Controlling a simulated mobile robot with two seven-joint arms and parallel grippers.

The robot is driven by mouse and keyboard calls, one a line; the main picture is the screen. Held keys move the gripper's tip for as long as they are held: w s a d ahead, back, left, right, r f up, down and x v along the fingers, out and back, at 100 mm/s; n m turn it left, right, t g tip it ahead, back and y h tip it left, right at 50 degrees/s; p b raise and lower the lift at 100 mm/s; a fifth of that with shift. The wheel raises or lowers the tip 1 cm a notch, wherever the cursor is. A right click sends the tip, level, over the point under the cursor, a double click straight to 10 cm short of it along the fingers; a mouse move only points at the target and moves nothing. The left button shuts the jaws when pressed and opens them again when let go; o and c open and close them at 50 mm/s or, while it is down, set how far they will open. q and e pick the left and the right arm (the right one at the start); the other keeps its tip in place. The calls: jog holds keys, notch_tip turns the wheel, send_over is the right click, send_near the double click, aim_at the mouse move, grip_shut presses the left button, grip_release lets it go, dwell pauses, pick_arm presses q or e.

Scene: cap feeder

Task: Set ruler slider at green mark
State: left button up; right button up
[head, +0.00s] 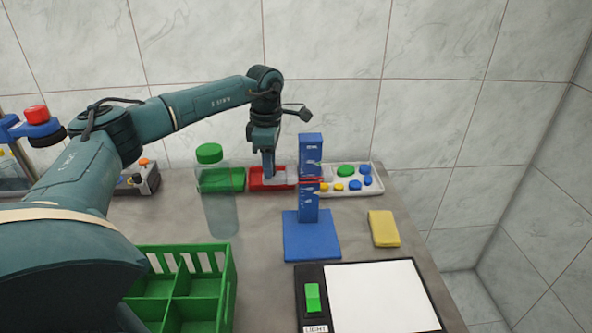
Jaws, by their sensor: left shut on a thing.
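The blue ruler (310,160) stands upright on a square blue base (311,236) on the table. Its slider (310,180) shows as a thin red line across the post at about mid-height, with a pale part reaching left toward the gripper. My left gripper (269,178) points down just left of the post and is shut on the slider's left side. The fingertips are small in view. I cannot make out a green mark on the post. My right gripper is not in view.
A clear bottle with a green cap (209,153) stands left of the gripper. Red (257,186) and green trays lie behind. A white tray (377,190) holds several caps. A green crate (232,270), light panel (375,297) and yellow sponge (383,228) are nearer.

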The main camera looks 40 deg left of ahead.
pick_arm(q)
jog(key=shift+c, duration=0.2)
jog(key=shift+r+p, duration=2.1)
jog(key=shift+r, duration=0.15)
jog(key=o, duration=0.8)
jog(key=shift+c, duration=0.2)
